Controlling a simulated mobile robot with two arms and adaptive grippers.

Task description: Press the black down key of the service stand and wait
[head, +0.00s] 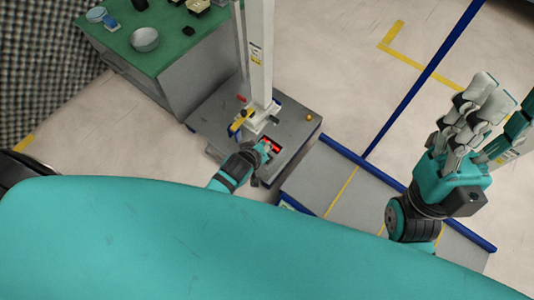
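The service stand (293,127) is a low grey cabinet with a white upright column (260,60). A dark panel with a red-lit part (270,143) is set in its top, near the front edge. My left gripper (265,148) is at this panel, its fingertips over or against it; I cannot tell whether they touch. It is too small to tell if it is open or shut. The black down key cannot be made out and may be hidden by the gripper. My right gripper (486,98) is raised at the right, away from the stand, with no object visible in it.
A yellow-and-blue part (240,121) is by the column's foot, and an orange knob (309,117) is at the stand's right corner. A green-topped cabinet (165,40) with a bowl (145,39) stands behind left. A grey blue-edged platform (330,185) lies right of the stand.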

